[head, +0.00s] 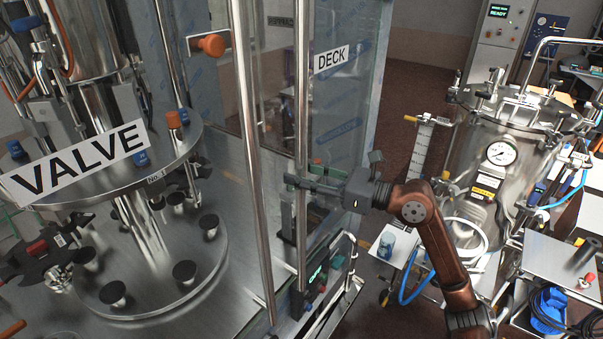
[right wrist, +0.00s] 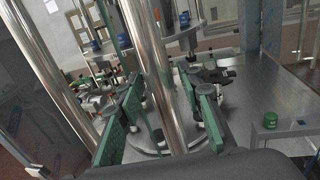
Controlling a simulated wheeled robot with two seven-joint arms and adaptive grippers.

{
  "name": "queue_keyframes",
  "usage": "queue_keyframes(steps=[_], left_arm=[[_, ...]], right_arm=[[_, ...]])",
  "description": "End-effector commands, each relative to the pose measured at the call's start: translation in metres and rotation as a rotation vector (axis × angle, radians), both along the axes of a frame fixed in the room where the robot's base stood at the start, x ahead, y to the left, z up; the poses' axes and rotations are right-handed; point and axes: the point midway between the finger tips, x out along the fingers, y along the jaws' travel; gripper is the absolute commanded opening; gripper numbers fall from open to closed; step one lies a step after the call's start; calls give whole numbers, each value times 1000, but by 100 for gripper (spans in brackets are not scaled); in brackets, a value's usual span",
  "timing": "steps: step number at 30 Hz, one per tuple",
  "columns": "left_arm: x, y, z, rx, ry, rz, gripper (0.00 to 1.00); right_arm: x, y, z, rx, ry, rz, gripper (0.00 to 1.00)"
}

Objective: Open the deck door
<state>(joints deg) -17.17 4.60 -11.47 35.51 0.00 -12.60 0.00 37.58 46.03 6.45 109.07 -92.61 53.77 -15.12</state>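The deck door (head: 345,110) is a clear film-covered panel with a white "DECK" label (head: 331,59), in the middle of the head view. A vertical metal bar (head: 302,115) runs along its left edge beside the label. My right gripper (head: 300,184) reaches in from the right at the bar's lower part. In the right wrist view its green-padded fingers (right wrist: 167,112) stand on either side of a bar (right wrist: 155,70), with gaps visible, so it is open around the bar. I cannot tell whether the door is latched. My left gripper is not in view.
A second upright bar (head: 254,160) stands left of the gripper. A round steel filler platform with a "VALVE" sign (head: 80,160) fills the left. A steel tank with a gauge (head: 499,153) and a side table (head: 560,262) stand right. Brown floor (head: 425,65) is open behind.

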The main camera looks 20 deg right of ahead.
Motion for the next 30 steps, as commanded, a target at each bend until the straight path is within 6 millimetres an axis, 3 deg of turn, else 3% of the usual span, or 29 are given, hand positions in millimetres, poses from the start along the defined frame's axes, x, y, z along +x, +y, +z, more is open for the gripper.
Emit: queue_keyframes(steps=[14, 30], left_arm=[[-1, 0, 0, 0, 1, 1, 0], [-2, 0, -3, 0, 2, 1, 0]], right_arm=[[0, 0, 0, 0, 0, -1, 0], [-2, -1, -1, 1, 1, 11, 0]])
